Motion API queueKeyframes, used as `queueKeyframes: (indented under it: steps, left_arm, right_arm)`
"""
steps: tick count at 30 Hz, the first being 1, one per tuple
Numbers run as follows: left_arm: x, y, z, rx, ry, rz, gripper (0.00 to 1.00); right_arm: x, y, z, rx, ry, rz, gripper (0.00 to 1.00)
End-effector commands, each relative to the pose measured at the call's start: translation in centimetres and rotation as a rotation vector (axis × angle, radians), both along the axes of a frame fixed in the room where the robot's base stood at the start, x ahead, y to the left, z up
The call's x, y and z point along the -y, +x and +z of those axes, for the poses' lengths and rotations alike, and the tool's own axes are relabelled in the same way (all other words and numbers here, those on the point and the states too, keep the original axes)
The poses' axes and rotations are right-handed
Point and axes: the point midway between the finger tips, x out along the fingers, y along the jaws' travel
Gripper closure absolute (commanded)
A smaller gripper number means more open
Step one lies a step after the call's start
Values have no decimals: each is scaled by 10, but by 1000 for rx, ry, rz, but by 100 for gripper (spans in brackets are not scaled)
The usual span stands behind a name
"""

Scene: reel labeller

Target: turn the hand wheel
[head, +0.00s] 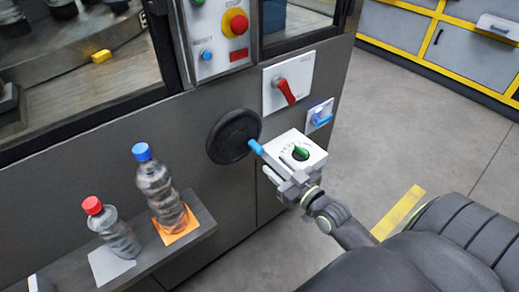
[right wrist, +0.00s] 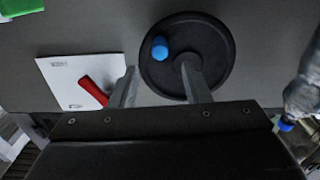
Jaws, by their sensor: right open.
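The hand wheel (head: 228,138) is a black disc on the front of the grey machine, with a blue knob (head: 256,146) at its right edge. My right gripper (head: 268,170) is just to the right of and below the wheel, fingers towards the knob. In the right wrist view the wheel (right wrist: 205,78) fills the upper middle. The blue knob (right wrist: 160,48) shows between and slightly beyond the two open fingertips (right wrist: 158,66). I see no grip on it; whether a finger touches the wheel, I cannot tell. My left gripper is out of view.
A red rotary switch (head: 287,92), a blue lever (head: 322,119) and a green knob (head: 301,153) on a white box are close to my right gripper. A blue-capped bottle (head: 160,190) and a red-capped bottle (head: 113,232) stand on a shelf (head: 205,226) at lower left.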

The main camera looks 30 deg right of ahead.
Motion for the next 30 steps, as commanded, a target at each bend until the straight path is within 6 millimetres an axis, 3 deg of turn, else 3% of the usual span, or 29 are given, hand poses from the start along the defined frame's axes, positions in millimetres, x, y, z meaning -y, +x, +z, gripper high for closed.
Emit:
queueKeyframes:
  steps: [6,12,18,27,30]
  left_arm:
    - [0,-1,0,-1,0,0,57]
    - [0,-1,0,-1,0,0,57]
    - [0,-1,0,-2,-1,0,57]
    - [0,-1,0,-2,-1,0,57]
    - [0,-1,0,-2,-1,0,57]
  right_arm:
    - [-3,42,1,2,2,0,57]
    - [-5,71,0,1,0,0,57]
    - [-6,83,-1,-1,0,0,57]
    - [-7,85,-1,-1,0,0,57]
    - [-7,85,-1,-1,0,0,70]
